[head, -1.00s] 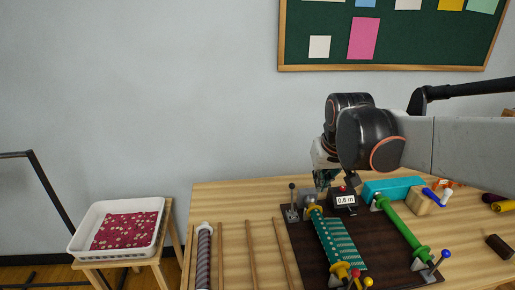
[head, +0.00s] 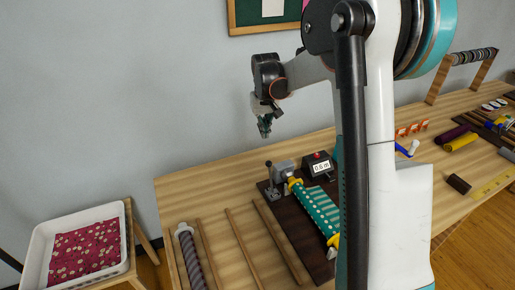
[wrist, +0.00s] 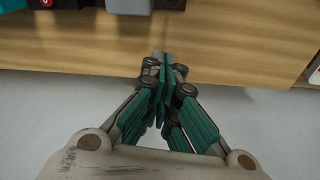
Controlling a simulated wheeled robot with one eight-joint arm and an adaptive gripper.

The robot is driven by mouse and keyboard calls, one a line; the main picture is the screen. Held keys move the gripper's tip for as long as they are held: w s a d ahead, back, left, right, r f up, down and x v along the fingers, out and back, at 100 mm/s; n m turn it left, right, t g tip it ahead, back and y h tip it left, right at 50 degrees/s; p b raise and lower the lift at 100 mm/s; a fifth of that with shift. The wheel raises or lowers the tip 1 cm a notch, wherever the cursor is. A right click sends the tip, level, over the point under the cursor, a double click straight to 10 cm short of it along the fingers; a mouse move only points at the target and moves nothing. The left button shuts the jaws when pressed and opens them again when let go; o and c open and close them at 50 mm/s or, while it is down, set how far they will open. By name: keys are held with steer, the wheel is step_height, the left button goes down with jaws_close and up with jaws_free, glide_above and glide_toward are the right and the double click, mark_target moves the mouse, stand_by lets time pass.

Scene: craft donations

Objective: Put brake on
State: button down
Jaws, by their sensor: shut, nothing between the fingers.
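A black counter box (head: 318,165) reading 0.6 m, with a red button, stands right of the block. Wooden sticks and a striped rod (head: 190,250) lie on the table left of the board. A white tray (head: 128,215) stands on a side stool. My arm hides the board's right part.

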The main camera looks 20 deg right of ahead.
steer(key=shift+w+f, duration=0.2)
steer(key=shift+w, duration=0.1)
steer(key=shift+f, duration=0.1)
step_height(320, 180, down, 10)
steer(key=w+b, duration=0.1)
steer(key=b, duration=0.2)
steer(key=s, duration=0.1)
steer(key=s+r+b, duration=0.1)
steer(key=s, duration=0.1)
steer(key=shift+s, duration=0.3)
steer(key=shift+r, duration=0.1)
